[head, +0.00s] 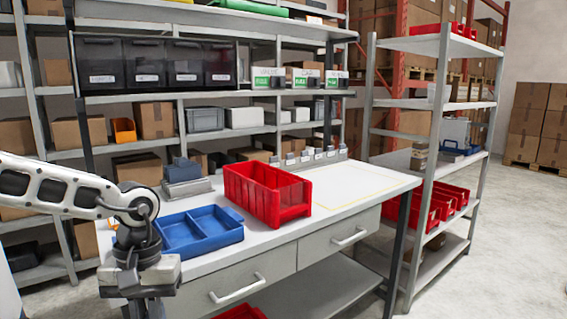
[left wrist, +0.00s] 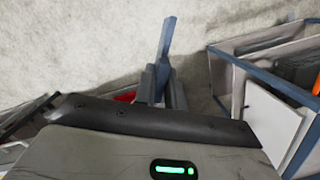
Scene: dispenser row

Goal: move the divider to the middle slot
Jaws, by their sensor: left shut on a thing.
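My left gripper (left wrist: 163,84) is shut on a thin blue-grey plate (left wrist: 166,38), seen nearly edge-on and sticking up past the fingers. It looks like the divider. Bare floor lies behind it in the left wrist view. In the head view my left wrist hangs at the table's front left corner, and its fingertips do not show. A red bin (head: 285,203) with ribbed sides stands on the table (head: 345,190). I see no divider inside it, though its near wall hides part of the floor. My right gripper is not in view.
A blue two-compartment tray (head: 218,243) lies left of the red bin, close to my left wrist. A grey block-like device (head: 185,188) stands behind it. The tabletop right of the bin is clear. A shelf rack (head: 432,160) stands at the right.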

